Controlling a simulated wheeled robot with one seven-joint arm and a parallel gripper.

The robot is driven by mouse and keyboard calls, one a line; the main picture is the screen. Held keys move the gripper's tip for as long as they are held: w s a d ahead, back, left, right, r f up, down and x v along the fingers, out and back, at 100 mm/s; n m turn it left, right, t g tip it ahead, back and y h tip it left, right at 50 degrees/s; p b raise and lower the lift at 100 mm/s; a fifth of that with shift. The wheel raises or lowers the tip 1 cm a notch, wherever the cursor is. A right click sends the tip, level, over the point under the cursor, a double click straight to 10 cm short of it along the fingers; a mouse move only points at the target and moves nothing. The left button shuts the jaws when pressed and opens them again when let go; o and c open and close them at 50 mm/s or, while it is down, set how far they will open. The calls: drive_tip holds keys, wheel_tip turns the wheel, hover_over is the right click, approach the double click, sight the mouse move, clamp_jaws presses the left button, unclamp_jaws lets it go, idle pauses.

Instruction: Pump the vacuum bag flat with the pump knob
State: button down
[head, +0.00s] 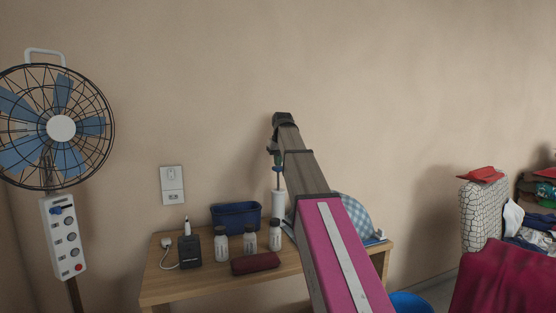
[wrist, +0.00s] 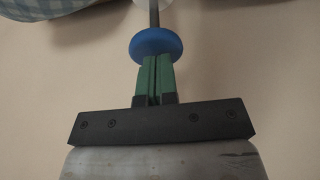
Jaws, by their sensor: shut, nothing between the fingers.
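The pump is a white upright cylinder (head: 278,204) on the wooden table, with a thin rod rising from it. Its round blue pump knob (wrist: 156,43) sits on the rod (wrist: 154,13) in the wrist view. My gripper (wrist: 155,60) points down with its two green fingers together and empty. The fingertips meet the near edge of the knob; I cannot tell whether they press on it. In the head view my gripper (head: 277,157) is above the pump, small and partly hidden. The blue-checked vacuum bag (head: 358,214) lies right of the pump, partly hidden by my arm.
The wooden table (head: 170,287) also holds several bottles (head: 249,240), a dark blue bin (head: 236,217), a dark red roll (head: 255,263) and a black charger (head: 190,252). A fan (head: 61,128) stands left. Laundry (head: 510,275) is piled at right.

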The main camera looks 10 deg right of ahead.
sight(278, 180)
wheel_tip(278, 180, down, 8)
drive_tip(key=shift+f, duration=0.1)
idle(0.4)
drive_tip(key=shift+r, duration=0.3)
wheel_tip(278, 180, up, 4)
drive_tip(key=shift+w+r, duration=0.1)
drive_tip(key=shift+r, duration=0.05)
drive_tip(key=v, duration=0.9)
drive_tip(key=shift+r, duration=0.2)
idle(0.6)
